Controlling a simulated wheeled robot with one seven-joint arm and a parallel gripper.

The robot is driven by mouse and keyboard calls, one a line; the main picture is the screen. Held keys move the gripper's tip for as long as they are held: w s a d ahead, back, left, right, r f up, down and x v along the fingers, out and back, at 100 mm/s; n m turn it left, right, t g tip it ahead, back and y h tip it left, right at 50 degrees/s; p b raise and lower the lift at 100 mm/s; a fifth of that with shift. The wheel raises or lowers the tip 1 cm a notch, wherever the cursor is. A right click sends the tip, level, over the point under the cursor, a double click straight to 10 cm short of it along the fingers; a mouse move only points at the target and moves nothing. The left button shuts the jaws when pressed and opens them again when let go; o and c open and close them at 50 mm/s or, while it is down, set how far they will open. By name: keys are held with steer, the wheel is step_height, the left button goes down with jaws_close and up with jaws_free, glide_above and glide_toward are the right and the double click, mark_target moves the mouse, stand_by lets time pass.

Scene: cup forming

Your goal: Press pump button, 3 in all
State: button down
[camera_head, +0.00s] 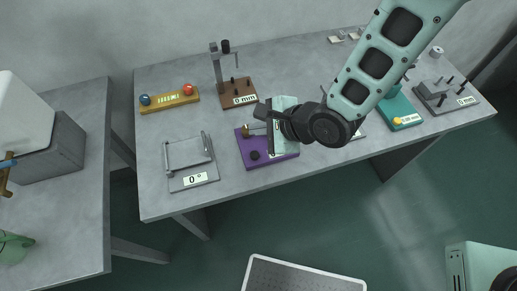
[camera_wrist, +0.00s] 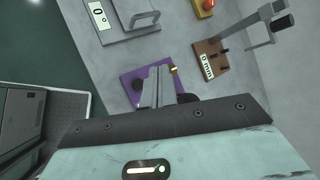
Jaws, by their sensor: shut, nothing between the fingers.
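A purple device (camera_head: 265,158) stands near the front middle of the table, with a black round knob (camera_head: 254,155), a brass part (camera_head: 247,132) and a partly covered label. My gripper (camera_head: 262,112) is in front of it in the head view and hides part of it. In the wrist view my gripper's fingers (camera_wrist: 160,75) are together and empty over the purple device (camera_wrist: 130,80). The brass part (camera_wrist: 173,70) shows just beside the fingertips. I cannot tell whether the fingers touch anything. Which part is the pump button is not clear.
A grey plate with a handle (camera_head: 190,158) stands left. A brown stand (camera_head: 238,92) and a box with red and blue balls (camera_head: 170,99) stand behind. A teal device with a yellow button (camera_head: 398,121) and a grey pegged device (camera_head: 445,95) stand right.

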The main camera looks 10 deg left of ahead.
mark_target(259, 156)
step_height(259, 156, down, 9)
steer(key=b, duration=0.7)
steer(key=shift+r, duration=0.1)
steer(key=shift+f, duration=0.2)
stand_by(1.7)
steer(key=shift+f, duration=0.25)
steer(key=shift+f+b, duration=0.5)
steer(key=shift+b, duration=0.1)
stand_by(0.6)
steer(key=shift+r, duration=0.1)
steer(key=shift+r+p, duration=0.8)
steer(key=shift+r, duration=0.05)
steer(key=shift+r+p, duration=2)
steer(key=shift+r, duration=0.5)
